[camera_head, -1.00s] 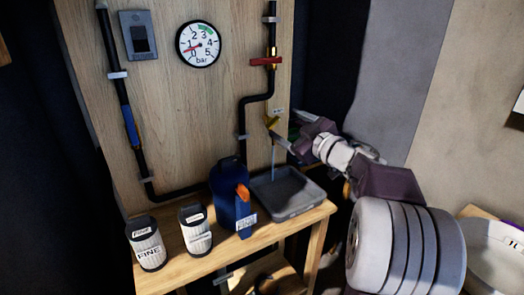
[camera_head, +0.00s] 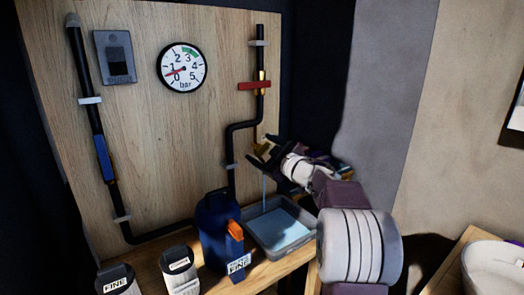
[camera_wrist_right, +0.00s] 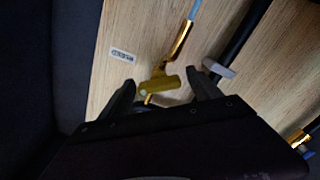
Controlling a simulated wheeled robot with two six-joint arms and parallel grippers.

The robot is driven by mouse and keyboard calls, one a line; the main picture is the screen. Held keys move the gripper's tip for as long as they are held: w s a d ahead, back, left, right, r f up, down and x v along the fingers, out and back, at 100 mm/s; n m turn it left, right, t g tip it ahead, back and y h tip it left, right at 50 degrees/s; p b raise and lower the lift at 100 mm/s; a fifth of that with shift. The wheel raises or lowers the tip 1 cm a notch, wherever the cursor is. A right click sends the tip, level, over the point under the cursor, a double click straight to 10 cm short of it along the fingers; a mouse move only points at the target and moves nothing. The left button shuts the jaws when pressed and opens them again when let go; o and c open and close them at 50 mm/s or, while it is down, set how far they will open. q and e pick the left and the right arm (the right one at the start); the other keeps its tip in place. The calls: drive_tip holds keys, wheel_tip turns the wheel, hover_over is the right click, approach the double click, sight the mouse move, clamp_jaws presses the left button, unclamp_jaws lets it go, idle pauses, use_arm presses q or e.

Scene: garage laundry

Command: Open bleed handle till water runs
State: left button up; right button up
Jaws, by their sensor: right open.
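The brass-yellow bleed handle (camera_wrist_right: 160,84) shows in the right wrist view, in front of the wooden board. My right gripper (camera_wrist_right: 163,96) is open, with one finger on each side of it; contact cannot be told. In the head view my right gripper (camera_head: 266,151) is at the bleed valve and partly hides it. A thin light-blue water stream (camera_head: 264,190) runs down from the valve into a grey tray (camera_head: 307,215), where bluish water covers the bottom. The stream also shows beyond the brass spout (camera_wrist_right: 183,40) in the wrist view. My left gripper is not in view.
A pressure gauge (camera_head: 182,68) has its red needle near the low end. A red valve handle (camera_head: 254,86) sits across the black pipe above. A blue jug (camera_head: 215,235) with an orange part and white filter cartridges (camera_head: 180,272) stand on the bench left of the tray.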

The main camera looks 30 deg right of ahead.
drive_tip(key=c, duration=1.4)
drive_tip(key=shift+n, duration=1.4)
drive_tip(key=o, duration=1.4)
